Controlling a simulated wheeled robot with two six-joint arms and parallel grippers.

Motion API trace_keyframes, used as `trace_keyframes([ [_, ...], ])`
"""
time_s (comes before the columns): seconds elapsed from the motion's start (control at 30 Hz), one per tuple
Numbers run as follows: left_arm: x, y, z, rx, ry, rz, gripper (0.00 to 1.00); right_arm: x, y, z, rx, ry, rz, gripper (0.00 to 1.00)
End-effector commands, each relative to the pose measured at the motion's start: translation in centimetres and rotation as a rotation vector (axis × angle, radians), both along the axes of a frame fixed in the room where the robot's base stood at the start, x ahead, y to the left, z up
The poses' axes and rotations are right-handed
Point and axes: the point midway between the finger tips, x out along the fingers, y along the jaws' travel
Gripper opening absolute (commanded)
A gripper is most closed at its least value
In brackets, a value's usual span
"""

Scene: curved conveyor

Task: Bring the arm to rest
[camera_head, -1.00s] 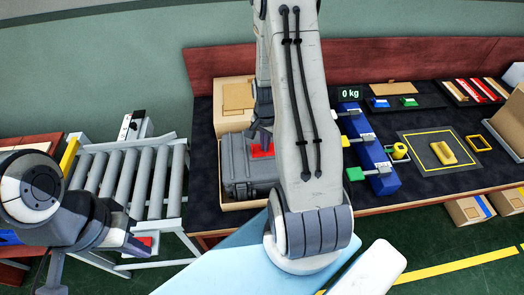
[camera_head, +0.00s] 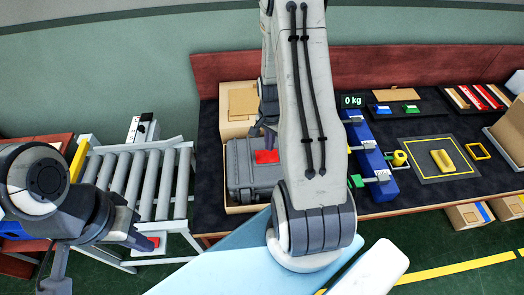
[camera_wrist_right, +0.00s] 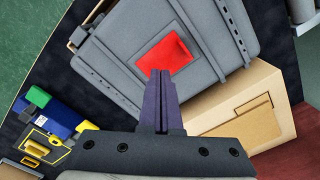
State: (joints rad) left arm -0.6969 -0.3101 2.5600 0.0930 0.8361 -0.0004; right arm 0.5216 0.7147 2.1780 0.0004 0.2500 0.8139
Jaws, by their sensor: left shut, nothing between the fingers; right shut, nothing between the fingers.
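My right gripper (camera_wrist_right: 160,98) is shut and empty. In the right wrist view its fingers point at the red patch (camera_wrist_right: 164,54) on a grey hard case (camera_wrist_right: 120,62); whether they touch it is not clear. In the head view this gripper (camera_head: 268,138) is just above the case (camera_head: 240,172), partly hidden behind my right forearm. My left gripper (camera_head: 146,243) is at the lower left, shut and empty, by the near end of the roller conveyor. A red piece shows beside its tips.
The roller conveyor (camera_head: 143,182) stands at left. To the right on the dark table are a blue fixture (camera_head: 378,172), a 0 kg display (camera_head: 352,101), a yellow piece (camera_head: 442,160) on a marked mat and a yellow frame (camera_head: 478,151).

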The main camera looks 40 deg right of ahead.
Motion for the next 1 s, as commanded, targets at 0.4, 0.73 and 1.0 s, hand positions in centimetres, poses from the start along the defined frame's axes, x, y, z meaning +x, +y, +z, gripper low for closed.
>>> trace_keyframes([
  [0.4, 0.0, 0.0, -0.2, 0.000, 0.000, 0.003, 0.00, 1.3, 2.9, 2.1, -0.003, -0.011, 0.135, 0.00],
  [0.73, 0.0, 0.0, -1.2, 0.000, 0.000, 0.002, 0.00, -1.4, 21.4, 13.2, 0.009, -0.050, 1.021, 0.00],
  [1.0, 0.0, 0.0, -1.9, 0.000, 0.000, 0.001, 0.00, -11.9, 29.9, 18.5, 0.042, -0.081, 1.717, 0.00],
])
